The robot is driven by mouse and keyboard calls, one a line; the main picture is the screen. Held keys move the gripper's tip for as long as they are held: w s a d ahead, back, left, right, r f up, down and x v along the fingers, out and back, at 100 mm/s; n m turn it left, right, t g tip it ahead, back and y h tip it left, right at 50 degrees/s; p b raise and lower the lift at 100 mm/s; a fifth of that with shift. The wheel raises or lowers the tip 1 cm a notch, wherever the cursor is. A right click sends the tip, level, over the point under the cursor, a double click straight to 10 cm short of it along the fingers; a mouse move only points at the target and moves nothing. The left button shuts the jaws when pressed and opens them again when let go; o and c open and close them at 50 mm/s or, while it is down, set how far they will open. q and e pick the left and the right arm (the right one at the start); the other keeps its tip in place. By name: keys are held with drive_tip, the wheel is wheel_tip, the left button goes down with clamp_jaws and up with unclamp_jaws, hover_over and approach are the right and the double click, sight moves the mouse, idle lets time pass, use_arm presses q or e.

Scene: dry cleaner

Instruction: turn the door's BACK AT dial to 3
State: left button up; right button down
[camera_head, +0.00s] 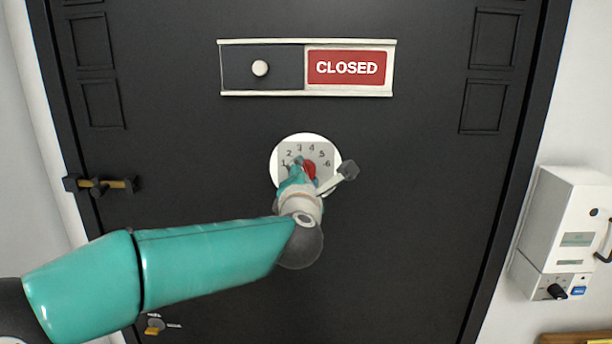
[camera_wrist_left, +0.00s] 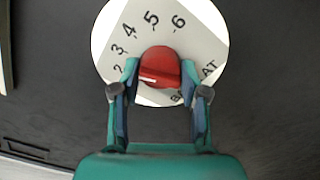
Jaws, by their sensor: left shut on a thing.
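The BACK AT dial is a white round plate (camera_head: 279,157) on the black door, numbered 1 to 6, with a red knob (camera_head: 310,168) at its middle. In the left wrist view the plate looks rotated, and the red knob (camera_wrist_left: 160,65) has a white pointer line at its lower left. The line faces left, just below the 2, towards a part hidden by a finger; I cannot tell the exact reading. My left gripper (camera_wrist_left: 160,83) is shut on the knob, one finger on each side. In the head view it covers the dial's lower part. My right gripper is not in view.
A slider sign reading CLOSED (camera_head: 346,67) is above the dial. A latch (camera_head: 100,185) sits at the door's left edge. A small knob (camera_head: 154,326) is low on the left, below my arm. A white box (camera_head: 566,220) hangs on the right wall.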

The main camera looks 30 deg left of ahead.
use_arm(q)
drive_tip(key=shift+w+d+m, duration=0.1)
drive_tip(key=shift+m, duration=0.4)
drive_tip(key=o, duration=1.1)
drive_tip(key=shift+w, duration=0.1)
drive_tip(key=shift+o, duration=0.2)
drive_tip(key=v, duration=1.2)
drive_tip(key=shift+f, duration=0.1)
